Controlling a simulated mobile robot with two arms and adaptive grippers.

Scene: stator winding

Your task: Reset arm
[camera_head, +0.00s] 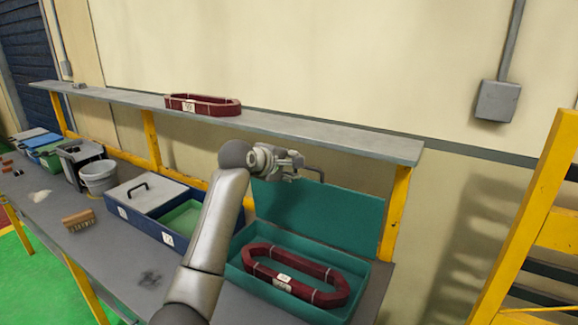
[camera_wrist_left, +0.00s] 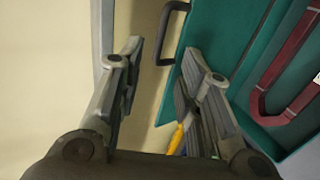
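My left gripper (camera_head: 292,163) is near the raised teal lid (camera_head: 325,212) of a teal box (camera_head: 357,292), by the lid's upper left part and just below the shelf. In the left wrist view its two fingers (camera_wrist_left: 160,82) are spread apart with nothing gripped between them. The lid's dark handle (camera_wrist_left: 168,30) is ahead of the fingers and apart from them. In the head view the handle (camera_head: 314,172) is just right of the gripper. A dark red coil (camera_head: 297,276) lies in the open box; part of it shows in the left wrist view (camera_wrist_left: 285,75). My right gripper is not seen.
A grey shelf (camera_head: 330,139) on yellow posts runs above the bench, with another red coil (camera_head: 203,105) on it. A blue box (camera_head: 150,226), a grey bucket (camera_head: 98,177) and a brush (camera_head: 78,220) are left of my arm. A yellow frame stands at right.

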